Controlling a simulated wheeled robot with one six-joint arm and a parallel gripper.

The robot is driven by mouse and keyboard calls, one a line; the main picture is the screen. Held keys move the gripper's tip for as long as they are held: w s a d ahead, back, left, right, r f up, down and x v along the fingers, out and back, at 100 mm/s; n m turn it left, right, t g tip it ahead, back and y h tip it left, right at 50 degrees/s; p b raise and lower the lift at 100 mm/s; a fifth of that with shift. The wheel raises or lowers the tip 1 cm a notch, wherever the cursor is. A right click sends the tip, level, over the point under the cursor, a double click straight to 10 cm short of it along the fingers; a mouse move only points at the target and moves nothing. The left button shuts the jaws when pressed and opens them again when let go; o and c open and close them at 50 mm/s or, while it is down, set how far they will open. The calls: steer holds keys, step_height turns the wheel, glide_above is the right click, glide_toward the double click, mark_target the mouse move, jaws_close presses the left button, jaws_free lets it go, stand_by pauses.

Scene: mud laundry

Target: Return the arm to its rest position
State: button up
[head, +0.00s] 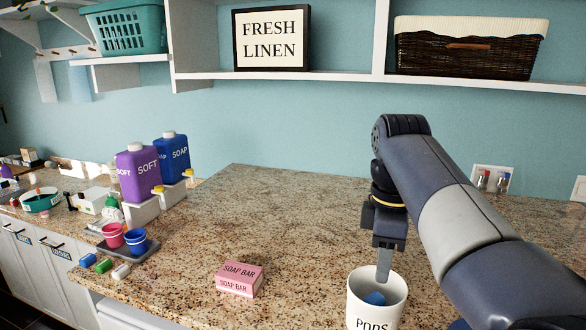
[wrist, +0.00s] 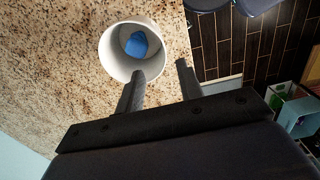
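My gripper (wrist: 162,82) is in the wrist view with its two fingers apart and nothing between them. In the head view my gripper (head: 384,264) points down just above the rim of a white cup (head: 362,311) marked PODS. A blue pod (wrist: 137,44) lies inside the cup, and it also shows in the head view (head: 376,298). In the wrist view the cup's rim is beside the left fingertip; I cannot tell whether they touch. My arm reaches in from the right of the head view.
A pink soap bar box (head: 240,278) lies on the granite counter (head: 290,215) left of the cup. Purple (head: 138,172) and blue (head: 172,155) dispensers and a grey tray (head: 146,250) with small cups stand farther left. A shelf (head: 340,78) crosses above. The counter's middle is clear.

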step_height(320, 180, down, 6)
steer(key=shift+a+r, duration=0.1)
stand_by(0.4)
